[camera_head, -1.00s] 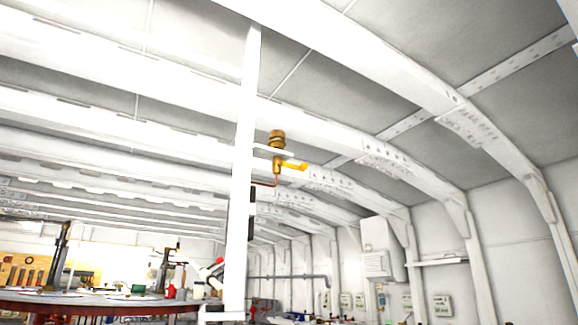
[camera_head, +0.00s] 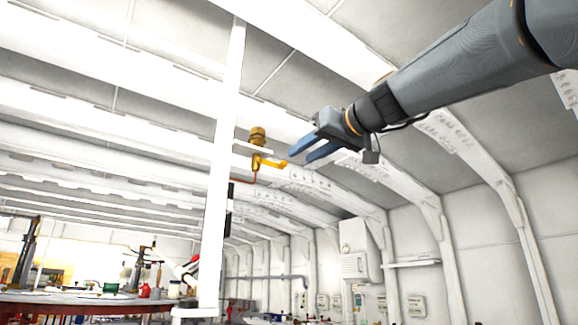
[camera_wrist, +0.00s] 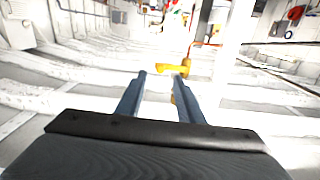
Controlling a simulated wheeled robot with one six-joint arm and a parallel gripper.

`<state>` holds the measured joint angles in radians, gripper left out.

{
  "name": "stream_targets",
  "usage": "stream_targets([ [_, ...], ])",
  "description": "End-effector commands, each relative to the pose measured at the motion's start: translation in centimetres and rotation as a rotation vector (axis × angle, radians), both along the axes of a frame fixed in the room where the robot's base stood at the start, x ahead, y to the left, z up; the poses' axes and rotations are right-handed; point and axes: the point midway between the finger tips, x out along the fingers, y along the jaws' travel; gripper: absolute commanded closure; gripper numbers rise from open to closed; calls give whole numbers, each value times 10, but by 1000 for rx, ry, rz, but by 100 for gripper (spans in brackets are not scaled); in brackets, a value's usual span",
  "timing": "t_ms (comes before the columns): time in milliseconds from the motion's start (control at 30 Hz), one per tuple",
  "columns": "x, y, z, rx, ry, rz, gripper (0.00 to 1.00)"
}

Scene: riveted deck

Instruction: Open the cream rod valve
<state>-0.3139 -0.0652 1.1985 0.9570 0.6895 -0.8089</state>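The valve has a brass-gold body (camera_head: 257,136) and a yellow-orange handle (camera_head: 272,163) rather than a plainly cream one. It sits on a small bracket at the side of a white post (camera_head: 222,150). My gripper (camera_head: 298,156) is at the right of the handle, its blue fingers parted and pointing left towards it. In the wrist view my gripper (camera_wrist: 161,75) has a gap between its fingers, and the yellow handle (camera_wrist: 170,68) shows just beyond the fingertips, across the gap and near the right finger. I cannot tell whether they touch. Nothing is held.
A thin red-brown pipe (camera_head: 243,181) runs below the valve to the post. A round dark-red table (camera_head: 80,303) with tools stands low at the left. White curved ribs (camera_head: 440,130) and the wall lie behind and right. The air around the valve is otherwise open.

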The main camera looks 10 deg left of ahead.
Motion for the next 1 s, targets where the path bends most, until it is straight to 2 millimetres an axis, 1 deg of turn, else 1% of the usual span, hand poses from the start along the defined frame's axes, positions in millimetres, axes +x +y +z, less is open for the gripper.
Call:
stream_targets([
  [33, 0, 3, 4, 3, -5, 5, 66],
  [133, 5, 12, 6, 1, -6, 8, 66],
  [400, 32, 43, 6, 1, -5, 6, 66],
  [533, 41, 53, 5, 2, -6, 5, 66],
  [700, 47, 59, 4, 2, -6, 4, 66],
  [967, 48, 59, 3, 2, -6, 3, 66],
  [1000, 48, 59, 3, 2, -6, 3, 71],
])
